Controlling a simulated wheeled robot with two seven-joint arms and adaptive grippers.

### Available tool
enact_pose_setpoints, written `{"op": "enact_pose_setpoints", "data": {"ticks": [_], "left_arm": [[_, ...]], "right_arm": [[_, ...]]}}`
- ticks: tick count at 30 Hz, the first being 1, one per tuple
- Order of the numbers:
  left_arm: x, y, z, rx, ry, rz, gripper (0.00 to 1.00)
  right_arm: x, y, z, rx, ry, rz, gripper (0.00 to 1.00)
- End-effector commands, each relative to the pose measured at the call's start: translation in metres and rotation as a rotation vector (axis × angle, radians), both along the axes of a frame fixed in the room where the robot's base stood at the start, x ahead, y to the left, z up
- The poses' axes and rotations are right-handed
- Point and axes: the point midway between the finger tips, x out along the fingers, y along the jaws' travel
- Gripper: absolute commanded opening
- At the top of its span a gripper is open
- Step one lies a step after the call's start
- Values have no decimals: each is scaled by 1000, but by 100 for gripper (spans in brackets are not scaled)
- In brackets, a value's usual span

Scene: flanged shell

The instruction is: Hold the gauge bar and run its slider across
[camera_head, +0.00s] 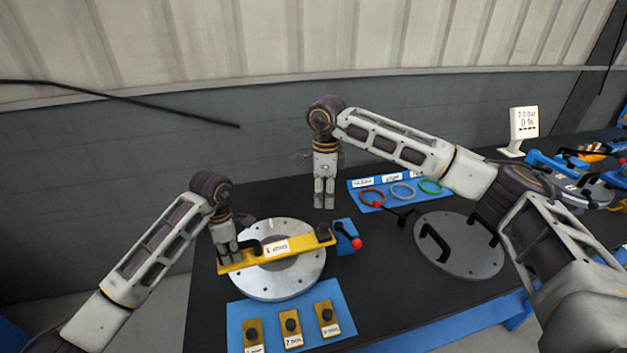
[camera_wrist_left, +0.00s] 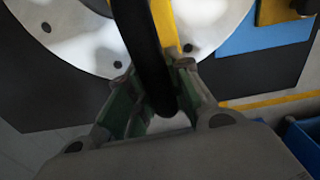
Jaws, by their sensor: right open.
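The yellow gauge bar (camera_head: 277,250) lies across the top of a round grey flange (camera_head: 285,285), with a white label at its middle. A dark block, which looks like its slider (camera_head: 323,232), sits near the bar's right end. My left gripper (camera_head: 230,258) is at the bar's left end. In the left wrist view its fingers (camera_wrist_left: 160,95) close on both sides of the bar's black handle (camera_wrist_left: 148,50). My right gripper (camera_head: 325,203) is open and empty, pointing down behind the bar's right end, apart from the slider.
A blue block with a red-knobbed lever (camera_head: 345,235) stands just right of the bar. A blue mat (camera_head: 240,312) with several yellow pieces lies in front. A grey lid with handles (camera_head: 465,262), a ring tray (camera_head: 362,183) and a display (camera_head: 523,122) are to the right.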

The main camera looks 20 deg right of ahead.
Motion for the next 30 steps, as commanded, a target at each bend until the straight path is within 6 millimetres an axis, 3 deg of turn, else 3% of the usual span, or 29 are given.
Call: {"op": "enact_pose_setpoints", "data": {"ticks": [1, 6, 20, 30], "left_arm": [[0, 0, 0, 1, 1, 0, 27], [0, 0, 0, 1, 1, 0, 46], [0, 0, 5, 0, -1, 0, 46], [1, 0, 38, 0, -3, 0, 46]], "right_arm": [[0, 0, 0, 0, 0, 0, 48], [0, 0, 0, 0, 0, 0, 48], [0, 0, 0, 0, 0, 0, 48], [0, 0, 0, 0, 0, 0, 48]]}}
